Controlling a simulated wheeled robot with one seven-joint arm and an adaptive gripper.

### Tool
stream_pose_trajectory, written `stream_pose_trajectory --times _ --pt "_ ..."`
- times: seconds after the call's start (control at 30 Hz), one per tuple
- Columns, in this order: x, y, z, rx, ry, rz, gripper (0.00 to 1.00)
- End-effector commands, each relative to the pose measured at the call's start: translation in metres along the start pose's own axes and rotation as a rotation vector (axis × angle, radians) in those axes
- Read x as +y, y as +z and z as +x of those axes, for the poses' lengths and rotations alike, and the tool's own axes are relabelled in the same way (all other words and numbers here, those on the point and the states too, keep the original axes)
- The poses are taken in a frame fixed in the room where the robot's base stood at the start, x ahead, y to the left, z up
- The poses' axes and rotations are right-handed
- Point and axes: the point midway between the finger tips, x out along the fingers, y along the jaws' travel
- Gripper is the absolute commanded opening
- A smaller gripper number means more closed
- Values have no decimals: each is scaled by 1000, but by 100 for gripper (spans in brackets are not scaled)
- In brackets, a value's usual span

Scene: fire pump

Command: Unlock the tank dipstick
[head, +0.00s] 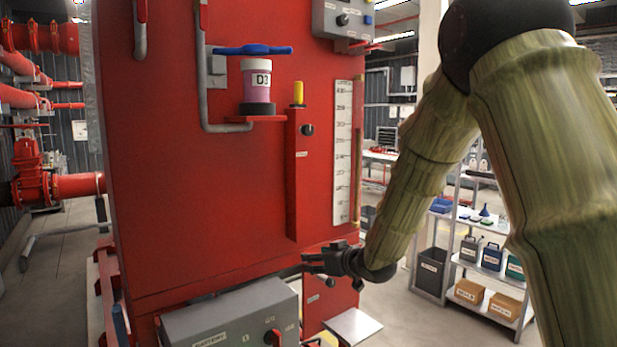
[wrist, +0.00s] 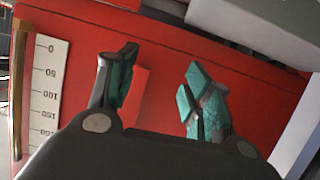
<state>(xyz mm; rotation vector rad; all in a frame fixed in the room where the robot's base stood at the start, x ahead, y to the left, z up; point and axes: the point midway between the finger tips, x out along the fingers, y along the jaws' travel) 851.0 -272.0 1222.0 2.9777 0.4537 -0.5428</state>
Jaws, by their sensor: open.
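The tank (head: 210,190) is a tall red box. A narrow red upright housing (head: 298,185) is on its front face, with a yellow cap or handle (head: 298,93) on top, which looks like the dipstick. A small black knob (head: 307,130) sits on the housing's upper right side. My gripper (head: 310,263) is low in front of the tank, below the housing and well below the knob. In the wrist view my gripper (wrist: 160,82) is open, its teal-padded fingers apart with nothing between them. The yellow cap and knob are out of the wrist view.
A white scale (head: 343,150) stands right of the housing; it also shows in the wrist view (wrist: 48,95). A pink jar marked D3 (head: 257,85) stands on a bracket under a blue handwheel (head: 252,50).

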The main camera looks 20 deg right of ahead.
Motion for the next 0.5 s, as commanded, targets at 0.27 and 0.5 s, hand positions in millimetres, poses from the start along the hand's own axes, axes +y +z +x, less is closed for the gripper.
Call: stream_pose_trajectory --times 0.27,0.5 --pt "28 -184 -64 221 -5 -131 51" --pt "38 -281 -122 337 0 -216 51"
